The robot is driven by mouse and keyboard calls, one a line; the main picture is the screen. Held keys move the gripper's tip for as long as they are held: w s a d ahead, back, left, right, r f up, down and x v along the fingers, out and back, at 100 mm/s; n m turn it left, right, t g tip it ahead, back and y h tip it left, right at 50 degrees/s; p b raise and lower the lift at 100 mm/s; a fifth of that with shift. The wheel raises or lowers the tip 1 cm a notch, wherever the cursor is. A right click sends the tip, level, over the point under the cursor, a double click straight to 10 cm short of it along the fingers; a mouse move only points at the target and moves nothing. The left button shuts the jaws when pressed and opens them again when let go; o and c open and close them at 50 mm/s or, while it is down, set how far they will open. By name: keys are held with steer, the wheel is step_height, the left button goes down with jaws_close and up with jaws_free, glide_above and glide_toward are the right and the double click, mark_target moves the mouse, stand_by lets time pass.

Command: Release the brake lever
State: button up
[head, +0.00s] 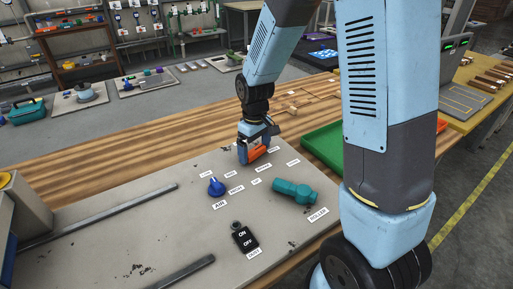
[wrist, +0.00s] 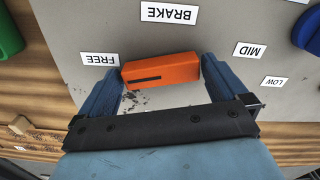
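The orange brake lever (head: 253,154) sits on the grey panel (head: 150,215). In the wrist view the lever (wrist: 165,70) lies below the BRAKE label (wrist: 169,12), tilted slightly, with a dark slot along its side. My gripper (head: 257,143) is down at the lever. In the wrist view my gripper's blue fingers (wrist: 162,72) are spread wide, one at each end of the lever. Both fingertips are very close to it; I cannot tell whether they touch. The FREE label (wrist: 99,60) is beside the left finger; the MID label (wrist: 249,50) is on the right.
A blue knob (head: 216,187), a teal handle (head: 295,191) and a black ON/OFF switch (head: 243,238) stand on the panel nearby. Long dark rails (head: 118,216) lie at left. A green tray (head: 325,147) is to the right.

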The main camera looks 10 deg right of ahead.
mark_target(256, 149)
steer(key=c, duration=0.8)
steer(key=shift+o, duration=0.2)
steer(key=shift+d+m, duration=0.1)
steer(key=shift+m, duration=1.4)
steer(key=o, duration=0.8)
steer(key=shift+r, duration=0.15)
step_height(256, 149, up, 14)
steer(key=shift+f, duration=0.25)
